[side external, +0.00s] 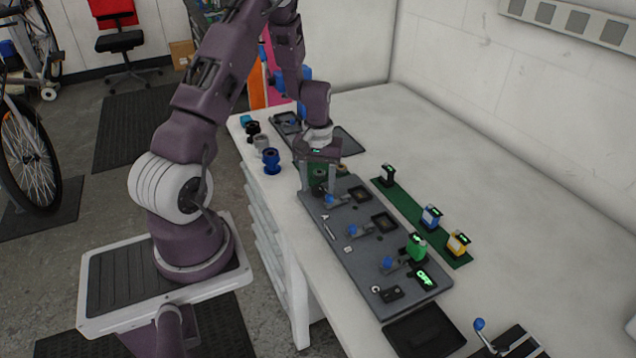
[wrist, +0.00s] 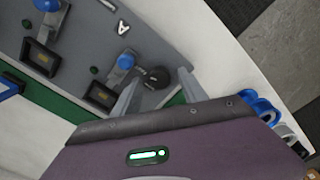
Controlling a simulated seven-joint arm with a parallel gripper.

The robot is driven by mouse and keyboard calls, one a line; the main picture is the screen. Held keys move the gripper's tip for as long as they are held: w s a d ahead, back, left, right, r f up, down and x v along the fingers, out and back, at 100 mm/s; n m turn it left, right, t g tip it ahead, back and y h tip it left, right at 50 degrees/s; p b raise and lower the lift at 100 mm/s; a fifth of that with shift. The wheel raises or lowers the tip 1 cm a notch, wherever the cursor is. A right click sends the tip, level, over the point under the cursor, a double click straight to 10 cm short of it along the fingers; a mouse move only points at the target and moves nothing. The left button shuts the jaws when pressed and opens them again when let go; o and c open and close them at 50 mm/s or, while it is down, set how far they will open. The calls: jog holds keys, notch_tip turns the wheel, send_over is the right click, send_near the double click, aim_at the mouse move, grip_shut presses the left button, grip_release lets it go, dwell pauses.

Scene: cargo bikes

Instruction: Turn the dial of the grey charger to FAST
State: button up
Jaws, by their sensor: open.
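My gripper (side external: 318,182) is open over the far end of a grey board (side external: 350,255) on the white bench, fingers pointing down. A dark round knob (wrist: 154,77) shows between my fingertips (wrist: 158,86) in the wrist view. It sits at the board's edge, and I cannot tell whether the fingers touch it. The board carries several blue-handled clamps (side external: 388,263) and dark square sockets (side external: 384,222). I cannot make out a FAST mark, nor tell for sure which part is the grey charger or its dial.
A green strip (side external: 403,199) behind the board holds a black, a blue and a yellow block (side external: 458,243). A green block (side external: 416,248) stands on the board. Blue, grey and black spools (side external: 271,161) stand at the bench's left edge.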

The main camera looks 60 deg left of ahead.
aim_at(318, 187)
notch_tip(318, 187, up, 7)
dwell(0.3)
jog(key=s+d+r+m+t, duration=0.15)
jog(key=d+r+m, duration=0.25)
jog(key=d+r, duration=0.9)
jog(key=s+d+r+m+t, duration=0.2)
jog(key=s+d+r+m, duration=0.1)
jog(key=s, duration=0.4)
jog(key=s+d+r+m+t, duration=0.2)
jog(key=s+d+r+m, duration=0.1)
jog(key=s+d+r, duration=0.2)
jog(key=s+d, duration=0.2)
jog(key=s, duration=0.1)
jog(key=shift+d+r+m, duration=0.15)
jog(key=shift+d+m, duration=0.15)
